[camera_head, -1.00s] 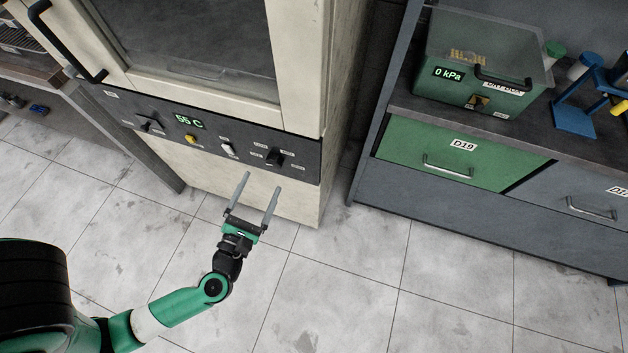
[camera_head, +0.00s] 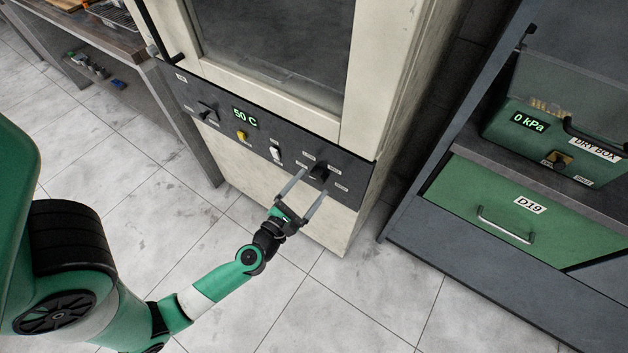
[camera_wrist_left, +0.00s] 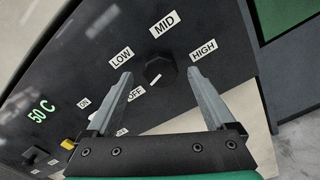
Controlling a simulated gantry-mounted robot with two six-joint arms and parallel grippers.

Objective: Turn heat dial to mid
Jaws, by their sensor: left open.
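The heat dial (camera_head: 319,172) is a black knob on the dark panel of the cream oven. In the left wrist view the knob (camera_wrist_left: 160,72) sits among the labels LOW, MID (camera_wrist_left: 164,24), HIGH and OFF. A short white line shows at its lower left, on the side of OFF. My left gripper (camera_head: 314,181) is open, its two fingers pointing at the panel. In the left wrist view the fingertips (camera_wrist_left: 159,74) lie on either side of the knob, with gaps. I cannot tell whether they reach its depth. My right gripper is not in view.
The panel also carries another black dial (camera_head: 207,112), a yellow button (camera_head: 241,134), a white switch (camera_head: 275,154) and a green display (camera_head: 245,117) reading 50 C. Right of the oven stands a grey cabinet with a green drawer D19 (camera_head: 500,208) and a green dry box (camera_head: 556,150).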

